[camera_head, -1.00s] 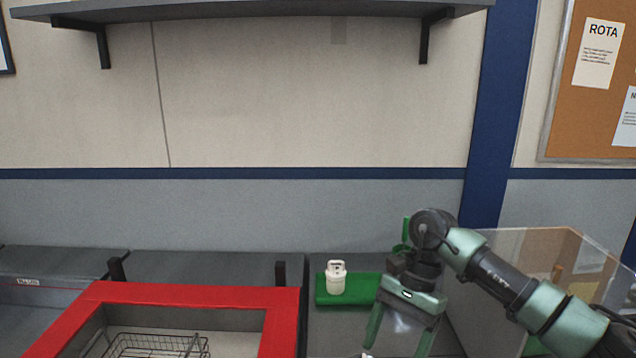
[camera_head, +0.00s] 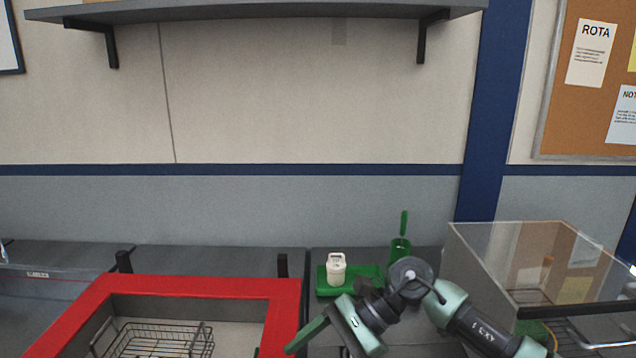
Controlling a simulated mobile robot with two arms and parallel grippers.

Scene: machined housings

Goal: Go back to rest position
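My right gripper (camera_head: 322,347) is at the bottom middle of the head view, on an arm coming in from the right. It is tilted, pointing down and left. One green finger stands at the far end of its palm, wide of the other side, so it looks open. The other fingertip is cut off by the lower edge. I see nothing held in it. My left gripper is not in view. A white housing (camera_head: 336,271) stands upright on a green tray (camera_head: 371,277) just behind the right gripper, apart from it.
A red-framed opening (camera_head: 190,286) with a wire basket (camera_head: 150,340) lies to the left. A green holder (camera_head: 399,251) with an upright handle stands behind the arm. A clear-walled bin (camera_head: 540,262) stands at the right. A shelf (camera_head: 250,12) hangs above.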

